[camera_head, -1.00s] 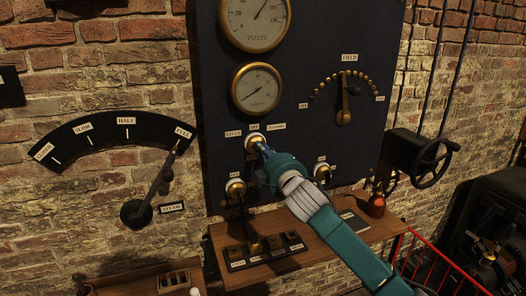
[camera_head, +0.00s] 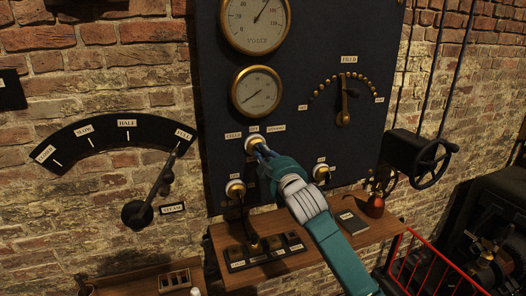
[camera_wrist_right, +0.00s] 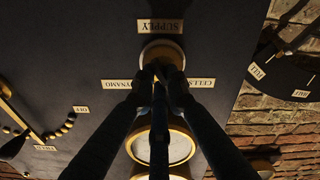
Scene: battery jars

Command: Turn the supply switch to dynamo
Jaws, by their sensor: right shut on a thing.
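The supply switch (camera_head: 252,140) is a round brass-rimmed knob on the dark panel, below the lower gauge. Small labels sit around it: a CELLS label (camera_head: 233,134) at upper left and a DYNAMO label (camera_head: 275,127) at upper right. In the right wrist view the picture is upside down, with the switch (camera_wrist_right: 163,48) beside the SUPPLY label (camera_wrist_right: 160,27). My right gripper (camera_head: 261,151) is shut on the switch; its fingertips (camera_wrist_right: 160,72) hide the handle, so I cannot tell which way it points. My left gripper is not in view.
A field dial (camera_head: 344,118) and a handwheel (camera_head: 432,163) are to the right. A steam lever (camera_head: 160,185) is at left. Two smaller brass knobs (camera_head: 235,188) (camera_head: 321,172) flank my gripper.

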